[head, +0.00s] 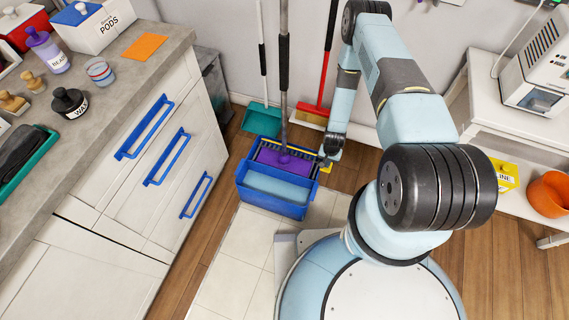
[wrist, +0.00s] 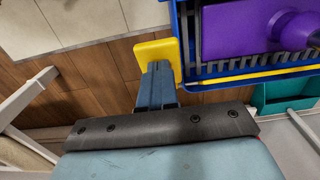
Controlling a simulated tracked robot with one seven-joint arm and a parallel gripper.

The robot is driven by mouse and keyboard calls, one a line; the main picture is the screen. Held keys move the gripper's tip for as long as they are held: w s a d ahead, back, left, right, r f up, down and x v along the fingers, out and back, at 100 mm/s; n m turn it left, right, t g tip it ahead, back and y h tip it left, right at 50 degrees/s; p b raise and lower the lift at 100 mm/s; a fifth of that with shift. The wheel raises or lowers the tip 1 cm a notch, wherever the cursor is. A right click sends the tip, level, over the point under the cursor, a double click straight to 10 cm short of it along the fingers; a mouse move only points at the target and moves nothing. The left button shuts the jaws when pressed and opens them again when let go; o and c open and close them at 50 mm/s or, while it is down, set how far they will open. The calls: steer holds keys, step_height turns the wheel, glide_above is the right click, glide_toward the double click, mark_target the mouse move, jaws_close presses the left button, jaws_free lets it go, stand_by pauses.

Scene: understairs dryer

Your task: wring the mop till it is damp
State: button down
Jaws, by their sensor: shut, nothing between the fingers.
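The mop stands upright, its grey pole (head: 284,110) rising from a purple head (head: 283,161) that sits in the wringer at the back of a blue bucket (head: 273,205). Pale water (head: 275,187) shows in the front of the bucket. In the wrist view the purple head (wrist: 235,30) lies over the dark slats of the wringer (wrist: 250,68). A yellow pedal (wrist: 155,56) sticks out beside the bucket. My gripper (head: 324,160) is at the bucket's right side. Its shut, empty fingers (wrist: 160,72) reach to the pedal; I cannot tell whether they touch it.
A teal dustpan (head: 261,119) and a red-handled broom (head: 314,115) stand against the wall behind. A cabinet with blue handles (head: 145,128) is on the left. A white shelf (head: 490,125) with an orange pot (head: 549,194) is on the right.

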step_height(320, 180, up, 10)
steer(key=w, duration=0.1)
steer(key=shift+w+d+r, duration=0.2)
steer(key=shift+w+d, duration=0.05)
steer(key=shift+d, duration=0.05)
stand_by(0.5)
